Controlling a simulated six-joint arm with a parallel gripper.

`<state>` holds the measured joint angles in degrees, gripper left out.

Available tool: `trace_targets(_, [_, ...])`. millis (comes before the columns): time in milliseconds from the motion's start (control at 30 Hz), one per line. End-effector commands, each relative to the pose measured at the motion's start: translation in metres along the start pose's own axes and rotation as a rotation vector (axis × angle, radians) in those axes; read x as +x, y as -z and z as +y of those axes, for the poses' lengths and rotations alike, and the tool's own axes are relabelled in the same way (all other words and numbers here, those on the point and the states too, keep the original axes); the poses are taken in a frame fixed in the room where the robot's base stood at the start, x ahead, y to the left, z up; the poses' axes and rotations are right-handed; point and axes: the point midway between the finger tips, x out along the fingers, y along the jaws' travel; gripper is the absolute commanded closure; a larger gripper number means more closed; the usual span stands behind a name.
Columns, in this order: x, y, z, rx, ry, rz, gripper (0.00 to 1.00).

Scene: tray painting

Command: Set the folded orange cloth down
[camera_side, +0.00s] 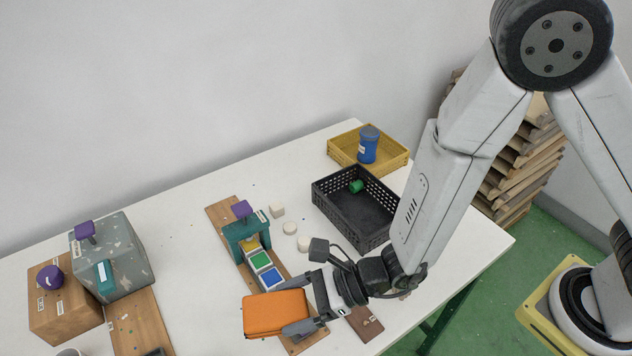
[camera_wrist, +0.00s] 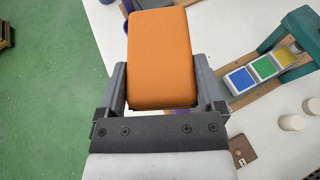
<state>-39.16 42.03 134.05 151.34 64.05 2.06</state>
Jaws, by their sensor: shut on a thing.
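The folded orange cloth (camera_side: 275,313) is a thick block held out in front of my gripper (camera_side: 297,312), at the front of the white table. In the wrist view the cloth (camera_wrist: 160,58) sits between the two grey fingers of my gripper (camera_wrist: 163,88), which are shut on its sides. In the side view the cloth covers part of the table's front area, and what lies directly under it is hidden. I cannot tell from these views how high it is above the table.
A wooden board with a teal arch (camera_side: 240,232) and yellow, green and blue squares (camera_side: 261,260) lies behind the cloth. White cylinders (camera_side: 290,228) stand nearby. A black crate (camera_side: 337,215) and a yellow tray (camera_side: 393,160) are farther back. Wooden and grey boxes (camera_side: 130,252) stand left.

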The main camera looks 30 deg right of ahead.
Motion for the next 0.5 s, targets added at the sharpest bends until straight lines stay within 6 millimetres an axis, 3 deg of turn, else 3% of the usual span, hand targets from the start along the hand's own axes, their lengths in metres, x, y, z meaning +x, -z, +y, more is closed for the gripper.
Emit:
trace_targets(300, [0.004, -0.001, 0.003, -0.005, -0.010, -0.001, 0.70])
trace_targets(500, [0.018, 0.001, -0.004, -0.005, -0.009, 0.000, 0.70])
